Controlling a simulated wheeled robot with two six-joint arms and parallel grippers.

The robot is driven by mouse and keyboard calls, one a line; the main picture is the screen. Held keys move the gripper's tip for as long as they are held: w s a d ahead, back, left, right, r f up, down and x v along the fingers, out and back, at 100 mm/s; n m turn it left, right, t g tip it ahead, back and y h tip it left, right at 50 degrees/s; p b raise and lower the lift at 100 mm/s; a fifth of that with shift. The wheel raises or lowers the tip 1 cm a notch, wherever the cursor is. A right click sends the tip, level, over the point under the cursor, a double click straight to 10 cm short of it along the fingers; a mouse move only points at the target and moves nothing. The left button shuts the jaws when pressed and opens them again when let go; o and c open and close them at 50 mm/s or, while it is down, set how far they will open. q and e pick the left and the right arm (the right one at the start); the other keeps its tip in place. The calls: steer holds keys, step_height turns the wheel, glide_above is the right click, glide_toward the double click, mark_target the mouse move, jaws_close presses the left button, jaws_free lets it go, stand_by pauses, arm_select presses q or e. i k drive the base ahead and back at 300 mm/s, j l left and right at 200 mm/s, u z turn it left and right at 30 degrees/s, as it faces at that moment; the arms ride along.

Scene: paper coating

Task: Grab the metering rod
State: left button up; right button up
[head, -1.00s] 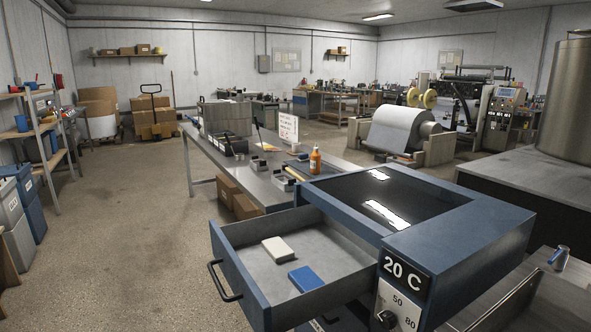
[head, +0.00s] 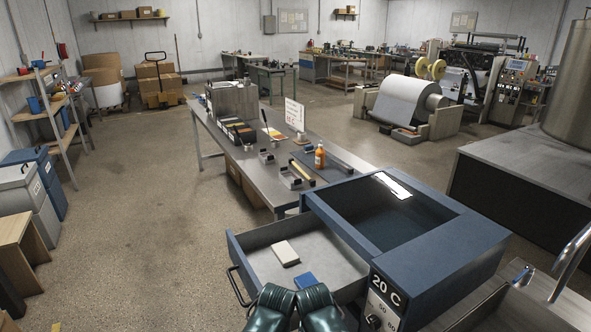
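A long, thin dark bar (head: 334,162) lies on the steel worktable (head: 225,148), behind the orange bottle. A shorter wood-coloured stick (head: 301,171) lies in front of the bottle. I cannot tell which of these, if either, is the metering rod. Dark green ribbed parts of my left arm (head: 270,309) and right arm (head: 319,309) show side by side at the bottom edge, in front of the open drawer. No separate fingertips can be made out, and nothing is seen held. Both are well short of the worktable.
A blue machine (head: 440,250) marked 20 C stands in front, its drawer (head: 250,268) pulled open with a pale block (head: 285,253) and a blue block (head: 305,281) inside. An orange bottle (head: 320,157) and a sign (head: 294,114) stand on the worktable. Open floor lies left.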

mark_target(291, 161)
steer(key=u, duration=1.4)
steer(key=i+u, duration=0.2)
steer(key=i, duration=0.3)
steer(key=i+z, duration=0.15)
steer(key=i, duration=0.45)
steer(key=i+z, duration=0.15)
steer(key=i, duration=0.5)
steer(key=i+j+z, duration=0.2)
steer(key=i, duration=1.3)
steer(key=i+l, duration=0.1)
steer(key=i, duration=0.8)
steer(key=i+j+z, duration=0.2)
steer(key=i, duration=0.2)
steer(key=l+z, duration=0.15)
steer(key=z, duration=3.85)
